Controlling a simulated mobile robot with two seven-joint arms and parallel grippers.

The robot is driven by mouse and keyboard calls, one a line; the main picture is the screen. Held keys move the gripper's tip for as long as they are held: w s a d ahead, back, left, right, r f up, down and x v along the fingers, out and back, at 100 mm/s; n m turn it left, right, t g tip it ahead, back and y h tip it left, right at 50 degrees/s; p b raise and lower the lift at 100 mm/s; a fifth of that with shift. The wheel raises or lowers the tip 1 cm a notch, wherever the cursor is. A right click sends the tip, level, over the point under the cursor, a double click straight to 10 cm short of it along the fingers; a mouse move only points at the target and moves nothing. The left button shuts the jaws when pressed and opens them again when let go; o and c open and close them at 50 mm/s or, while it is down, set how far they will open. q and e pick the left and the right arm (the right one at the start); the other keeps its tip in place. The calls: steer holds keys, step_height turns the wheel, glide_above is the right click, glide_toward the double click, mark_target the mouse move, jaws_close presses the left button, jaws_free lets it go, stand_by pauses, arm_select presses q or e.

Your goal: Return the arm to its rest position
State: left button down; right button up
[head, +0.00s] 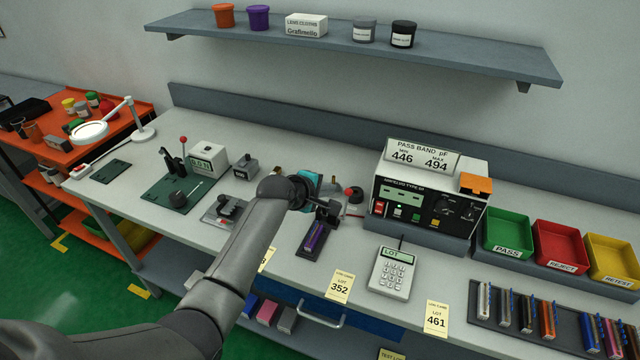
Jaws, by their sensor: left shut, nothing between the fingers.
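My left arm comes in from the lower left over the workbench (150,160). My left gripper (322,222) is shut and empty, above the far end of a dark holder (311,256) with a purple item (317,236) in it. I cannot tell whether the gripper touches the holder. A teal part shows at my wrist. My wrist and forearm hide part of the bench behind them. My right gripper is not in view.
The test meter (423,205) stands right of the gripper, with a keypad (390,273) before it. Green (507,232), red (560,247) and yellow (612,260) bins stand at the right. Lot cards lie along the front edge. A shelf (460,62) hangs above; an orange cart (60,150) is left.

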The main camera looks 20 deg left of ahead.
arm_select(q)
steer(key=shift+p+v, duration=0.35)
steer(key=shift+v, duration=1.7)
